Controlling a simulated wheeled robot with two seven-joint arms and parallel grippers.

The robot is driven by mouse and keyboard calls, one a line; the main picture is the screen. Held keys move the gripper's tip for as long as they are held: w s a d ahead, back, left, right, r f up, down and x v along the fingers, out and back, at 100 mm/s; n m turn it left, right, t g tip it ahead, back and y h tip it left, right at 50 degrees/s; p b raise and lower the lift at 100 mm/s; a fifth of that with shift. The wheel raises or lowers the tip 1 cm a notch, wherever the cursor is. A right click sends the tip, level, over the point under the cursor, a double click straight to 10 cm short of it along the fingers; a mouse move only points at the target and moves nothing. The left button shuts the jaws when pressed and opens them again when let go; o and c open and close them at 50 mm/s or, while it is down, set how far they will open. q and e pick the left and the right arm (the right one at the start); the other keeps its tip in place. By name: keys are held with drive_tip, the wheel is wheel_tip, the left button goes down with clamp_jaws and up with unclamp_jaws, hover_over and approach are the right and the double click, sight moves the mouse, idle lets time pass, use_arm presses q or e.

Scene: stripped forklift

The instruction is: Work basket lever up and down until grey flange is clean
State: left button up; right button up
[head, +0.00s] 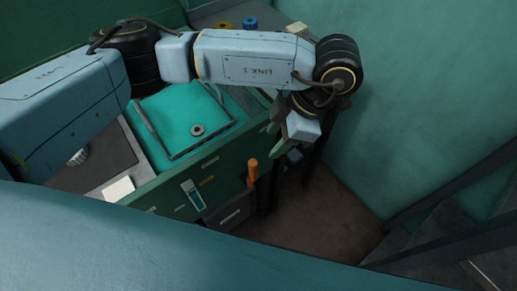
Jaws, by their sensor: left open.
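The lever (252,171) has an orange handle and stands upright at the front of the green tank panel (170,190). The grey flange (197,130) is a small ring with a dark centre. It lies on the teal surface (178,112) inside the dark bars of the basket (151,133). I cannot tell how clean it is. My left arm reaches across from the left and bends down past the tank's right end. My left gripper (281,141) is open and empty, above and to the right of the lever, apart from it. My right gripper is not in view.
A white block (118,189) and a knob (78,157) are at the left end of the tank. A yellow ring (223,25) and a blue item (250,22) lie behind my arm.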

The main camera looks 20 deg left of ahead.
sight(254, 168)
use_arm(q)
drive_tip(key=x, duration=1.2)
drive_tip(key=shift+s+f, duration=0.2)
drive_tip(key=shift+s, duration=0.25)
drive_tip(key=shift+a+f, duration=0.1)
drive_tip(key=shift+f, duration=0.1)
drive_tip(key=shift+c, duration=1)
drive_tip(key=c, duration=0.5)
clamp_jaws()
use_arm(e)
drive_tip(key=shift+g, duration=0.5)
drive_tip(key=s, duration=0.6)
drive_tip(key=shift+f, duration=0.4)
